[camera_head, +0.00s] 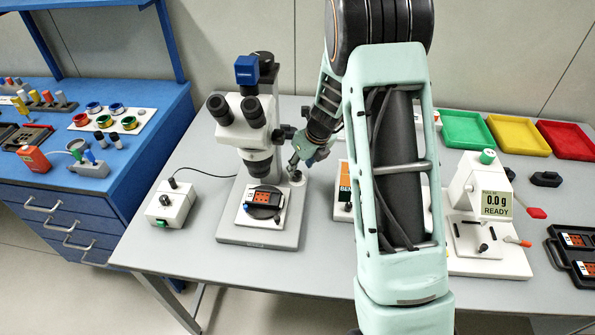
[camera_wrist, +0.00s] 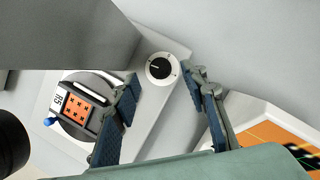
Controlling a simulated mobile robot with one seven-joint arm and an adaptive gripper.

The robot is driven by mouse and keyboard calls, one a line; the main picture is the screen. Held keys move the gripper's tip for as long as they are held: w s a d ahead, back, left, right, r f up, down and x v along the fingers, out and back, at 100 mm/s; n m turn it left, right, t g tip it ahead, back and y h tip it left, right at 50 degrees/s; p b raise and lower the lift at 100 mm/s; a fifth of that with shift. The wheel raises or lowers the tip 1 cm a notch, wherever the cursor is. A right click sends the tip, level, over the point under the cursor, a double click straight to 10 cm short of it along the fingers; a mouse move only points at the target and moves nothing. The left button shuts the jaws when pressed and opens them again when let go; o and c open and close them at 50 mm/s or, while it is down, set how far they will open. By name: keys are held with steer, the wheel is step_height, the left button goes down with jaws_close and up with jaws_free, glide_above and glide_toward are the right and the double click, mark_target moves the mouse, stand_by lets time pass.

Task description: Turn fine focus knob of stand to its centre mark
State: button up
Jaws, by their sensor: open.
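The fine focus knob (camera_wrist: 154,68) is a black cap with a white pointer line, set in a white round dial with small dark ticks. In the wrist view its pointer lies toward the left. The knob sits on the grey base of the microscope stand (camera_wrist: 150,115); in the head view the stand base (camera_head: 228,236) is under the microscope. My gripper (camera_wrist: 163,78) is open, its two blue-padded fingers either side of the knob's dial, apart from it. In the head view my gripper (camera_head: 297,164) is just above the knob's dial (camera_head: 296,176).
A round stage with an orange chip board (camera_wrist: 80,112) is beside the left finger. The grey column (camera_wrist: 80,30) rises close at upper left. A white box with an orange panel (camera_wrist: 270,125) is right of the right finger. A control box (camera_head: 170,204) stands left of the microscope.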

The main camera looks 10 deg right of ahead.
mark_target(297, 172)
steer(key=shift+x, duration=2.2)
jaws_close()
steer(key=shift+n, duration=0.3)
